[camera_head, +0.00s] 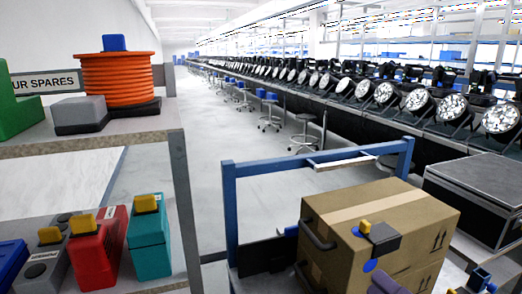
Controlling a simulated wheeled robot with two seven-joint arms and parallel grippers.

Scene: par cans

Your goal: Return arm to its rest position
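My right gripper (478,280) shows only in part at the bottom right corner, as small blue and pale grey pieces beside the cardboard box. Its fingertips are too small and cut off to tell whether it is open or shut. My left gripper cannot be made out in this view. The brown cardboard box (345,222) stands at the lower right, upright, with dark handles on its left side. A dark grey piece with a yellow knob (378,236) lies over its near top edge.
A blue frame (229,205) stands behind the box. A shelf unit (70,145) at left holds an orange cable reel (118,78), a grey block (80,114) and red and teal yellow-topped items. A black case (475,180) is at right. Stage lamps line the bench; the floor (240,145) has clear room.

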